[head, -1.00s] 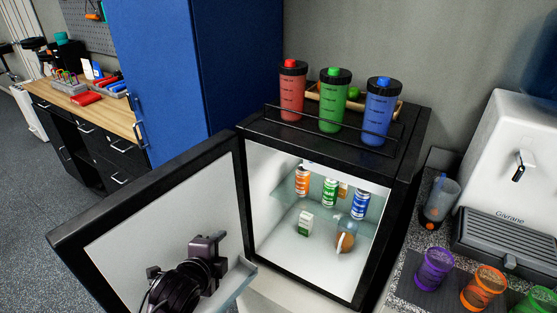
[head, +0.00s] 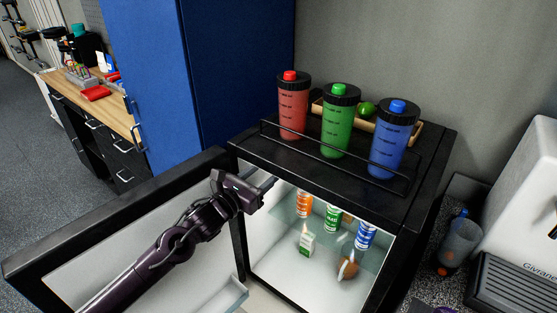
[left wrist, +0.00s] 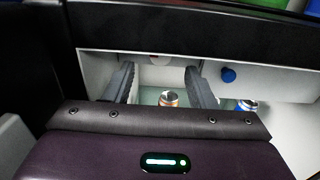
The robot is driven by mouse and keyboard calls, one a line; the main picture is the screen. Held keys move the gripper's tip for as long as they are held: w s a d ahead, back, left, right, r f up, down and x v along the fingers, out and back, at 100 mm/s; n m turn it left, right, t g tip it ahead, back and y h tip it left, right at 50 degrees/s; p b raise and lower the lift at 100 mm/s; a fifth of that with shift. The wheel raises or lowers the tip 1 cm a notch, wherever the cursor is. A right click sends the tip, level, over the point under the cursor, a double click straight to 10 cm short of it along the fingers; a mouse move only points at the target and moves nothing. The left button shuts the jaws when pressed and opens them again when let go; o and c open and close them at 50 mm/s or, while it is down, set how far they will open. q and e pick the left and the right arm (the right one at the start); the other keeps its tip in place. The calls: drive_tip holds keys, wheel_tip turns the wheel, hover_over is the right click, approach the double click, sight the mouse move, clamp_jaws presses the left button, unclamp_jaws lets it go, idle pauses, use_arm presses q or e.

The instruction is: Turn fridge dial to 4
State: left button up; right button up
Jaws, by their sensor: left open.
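The black mini fridge (head: 415,205) stands with its door (head: 120,215) swung open to the left. My left gripper (head: 268,183) is at the upper front of the fridge opening, open and empty. In the left wrist view, its fingers (left wrist: 159,70) point into the lit interior. A pale round part with a reddish mark (left wrist: 160,60) shows between the fingertips, and a blue round knob (left wrist: 228,74) sits to their right. I cannot tell for sure which is the dial, and no numbers are readable. My right gripper is not in view.
Red (head: 292,108), green (head: 338,125) and blue (head: 390,145) bottles stand in a railed rack on the fridge. Inside are an orange can (head: 304,204), a green can (head: 332,217), a blue can (head: 365,235), a small carton (head: 307,242) and a brown item (head: 347,268).

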use_arm(q)
drive_tip(key=p+x, duration=0.1)
drive_tip(key=x, duration=0.5)
drive_tip(key=shift+d+f, duration=0.1)
drive_tip(key=shift+f, duration=0.05)
drive_tip(key=c, duration=0.9)
drive_tip(key=shift+f+m+b, duration=0.2)
drive_tip(key=shift+m+b, duration=0.4)
drive_tip(key=shift+b, duration=0.5)
drive_tip(key=shift+c, duration=0.3)
drive_tip(key=shift+r, duration=0.15)
